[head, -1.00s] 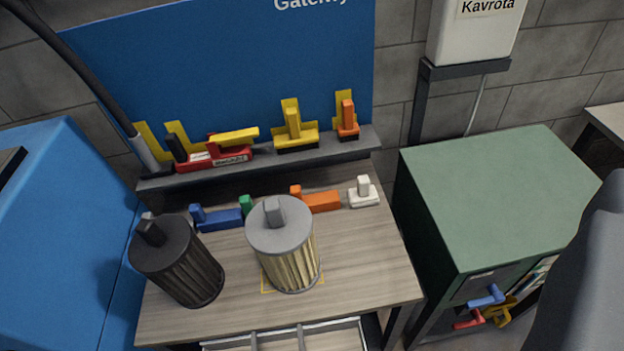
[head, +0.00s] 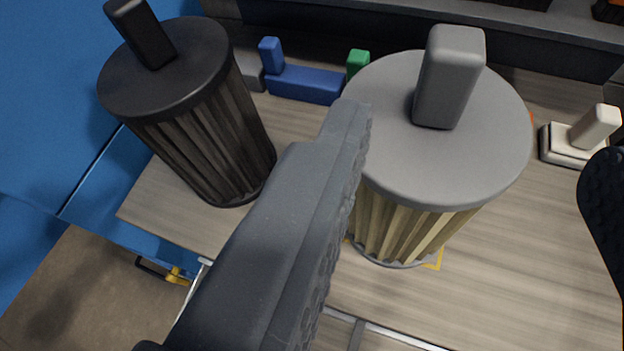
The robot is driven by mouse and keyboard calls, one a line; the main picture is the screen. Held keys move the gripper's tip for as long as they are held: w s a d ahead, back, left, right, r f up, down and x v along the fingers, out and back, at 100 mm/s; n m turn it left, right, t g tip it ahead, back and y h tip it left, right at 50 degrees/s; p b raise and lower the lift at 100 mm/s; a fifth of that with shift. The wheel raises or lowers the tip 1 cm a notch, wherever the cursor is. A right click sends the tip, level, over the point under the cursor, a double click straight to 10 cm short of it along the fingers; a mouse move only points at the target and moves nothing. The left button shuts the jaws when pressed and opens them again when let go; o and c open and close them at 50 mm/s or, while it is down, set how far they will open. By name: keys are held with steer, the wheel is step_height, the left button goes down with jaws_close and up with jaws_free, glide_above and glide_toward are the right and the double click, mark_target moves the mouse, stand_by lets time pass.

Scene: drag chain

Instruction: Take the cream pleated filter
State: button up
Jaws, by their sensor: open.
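The cream pleated filter (head: 402,222) stands upright on the wooden bench top. It has a round grey cap (head: 385,135) with a grey block-shaped handle (head: 449,78) on top. My gripper (head: 475,150) is open. Its left finger reaches up in front of the filter's left side and hides part of the pleats. Its right finger shows at the right edge, well clear of the filter. The filter cap and handle lie between the two fingers in the picture. I cannot tell whether the left finger touches the filter.
A dark pleated filter (head: 205,140) with a black handle stands to the left. Behind are a blue piece (head: 305,84), a green piece (head: 358,62) and a white piece (head: 570,145). A drawer edge (head: 385,338) lies at the front.

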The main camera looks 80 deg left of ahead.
mark_target(458, 60)
steer(key=b+x, duration=0.1)
steer(key=x, duration=0.7)
steer(key=shift+w+a, duration=0.15)
steer(key=shift+w, duration=0.1)
steer(key=shift+f+b+x, duration=0.25)
steer(key=shift+b+x, duration=0.15)
steer(key=shift+x, duration=2.25)
steer(key=shift+c, duration=0.3)
jaws_close()
